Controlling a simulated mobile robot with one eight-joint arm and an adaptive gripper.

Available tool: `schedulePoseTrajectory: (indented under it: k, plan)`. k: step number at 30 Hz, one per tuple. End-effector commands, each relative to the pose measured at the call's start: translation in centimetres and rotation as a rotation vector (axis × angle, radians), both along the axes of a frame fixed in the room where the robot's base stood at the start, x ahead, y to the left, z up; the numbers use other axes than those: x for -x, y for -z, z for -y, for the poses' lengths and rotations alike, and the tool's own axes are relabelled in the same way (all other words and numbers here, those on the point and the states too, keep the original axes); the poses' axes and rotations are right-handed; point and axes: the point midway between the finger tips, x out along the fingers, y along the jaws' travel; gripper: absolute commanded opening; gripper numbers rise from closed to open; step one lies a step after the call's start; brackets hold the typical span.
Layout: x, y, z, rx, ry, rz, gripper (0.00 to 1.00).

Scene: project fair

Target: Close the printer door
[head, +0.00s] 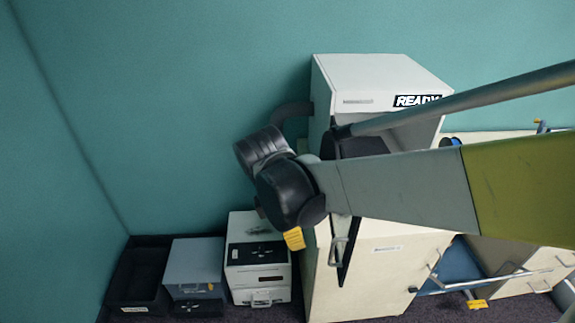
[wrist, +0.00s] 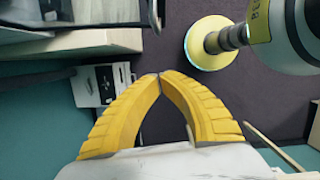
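The printer appears to be the tall white cabinet (head: 375,72) marked READY, against the teal wall in the head view. Its front shows a grey opening below the label. A pale front panel (head: 395,275) with a small label and a metal handle is below; my arm covers the area between, so I cannot tell how the door is hinged or how far it stands open. My gripper (head: 294,238) is at the cabinet's left front edge, pointing down. In the wrist view its yellow fingertips (wrist: 160,76) meet with nothing between them. I cannot tell whether it touches the cabinet.
A white box with a black top (head: 258,255), a grey box (head: 195,262) and a black tray (head: 140,275) sit on the dark floor left of the cabinet. Pale drawers with metal handles (head: 540,275) stand at the right. Bare teal wall fills the upper left.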

Motion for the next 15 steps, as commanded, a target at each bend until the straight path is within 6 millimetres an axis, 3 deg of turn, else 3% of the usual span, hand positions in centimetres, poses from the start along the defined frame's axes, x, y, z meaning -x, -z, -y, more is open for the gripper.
schedulePoseTrajectory:
  k: [9, 15]
  plan:
    - [-0.3, 6.9, 1.7, 0.000, 0.002, 0.000, 0.00]
    - [-0.6, 6.8, 4.5, 0.000, 0.005, 0.001, 0.00]
